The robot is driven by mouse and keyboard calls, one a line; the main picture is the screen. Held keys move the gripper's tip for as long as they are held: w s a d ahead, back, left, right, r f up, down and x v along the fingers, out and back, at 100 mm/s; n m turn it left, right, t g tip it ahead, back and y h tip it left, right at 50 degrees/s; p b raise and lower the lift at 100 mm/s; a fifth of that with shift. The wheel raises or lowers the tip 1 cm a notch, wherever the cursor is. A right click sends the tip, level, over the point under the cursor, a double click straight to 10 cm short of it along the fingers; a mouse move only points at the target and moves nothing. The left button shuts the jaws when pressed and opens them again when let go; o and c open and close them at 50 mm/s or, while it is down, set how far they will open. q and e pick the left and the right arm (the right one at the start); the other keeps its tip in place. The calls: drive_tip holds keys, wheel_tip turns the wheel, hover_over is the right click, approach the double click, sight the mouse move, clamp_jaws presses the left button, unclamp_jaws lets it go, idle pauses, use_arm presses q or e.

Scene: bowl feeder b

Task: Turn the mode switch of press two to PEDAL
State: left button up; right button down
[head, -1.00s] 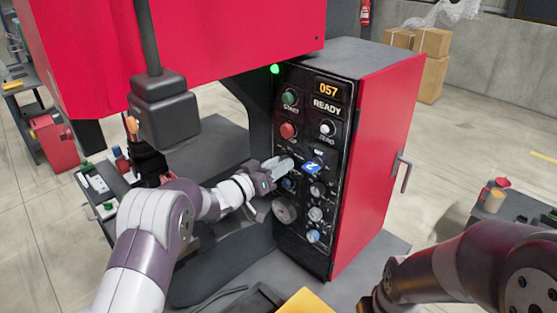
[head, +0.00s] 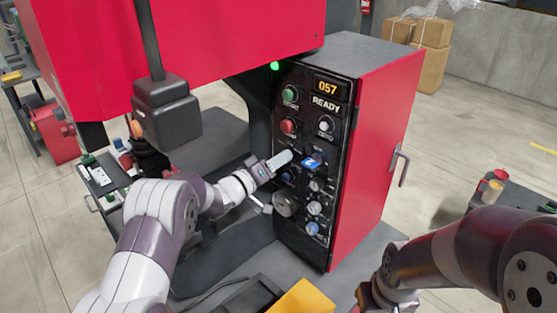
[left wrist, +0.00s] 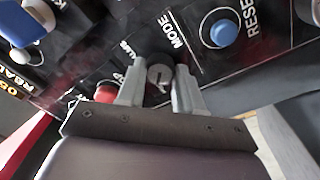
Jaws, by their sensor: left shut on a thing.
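The mode switch (left wrist: 159,76) is a round grey knob with a pale pointer mark, beside the printed word MODE, on the black control panel (head: 322,132) of the red press. In the left wrist view it sits between the two fingers of my left gripper (left wrist: 159,90), which is shut on it. In the head view my left gripper (head: 283,159) reaches the panel from the left and hides the switch. The mode position labels are mostly hidden or unreadable, so I cannot tell the setting. My right arm enters at lower right; its gripper is not in view.
A red button (head: 288,126) lies above the switch and a blue RESET button (left wrist: 223,32) close beside it. A blue tag (head: 312,161) and several grey knobs are near my left fingers. A yellow box (head: 302,299) stands at the bottom.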

use_arm(q)
drive_tip(key=o, duration=1)
drive_tip(key=shift+o, duration=0.2)
drive_tip(key=b+v, duration=0.4)
drive_tip(key=v, duration=0.8)
drive_tip(key=shift+s+a+b, duration=0.25)
drive_tip(key=shift+b, duration=0.05)
drive_tip(key=shift+f, duration=0.1)
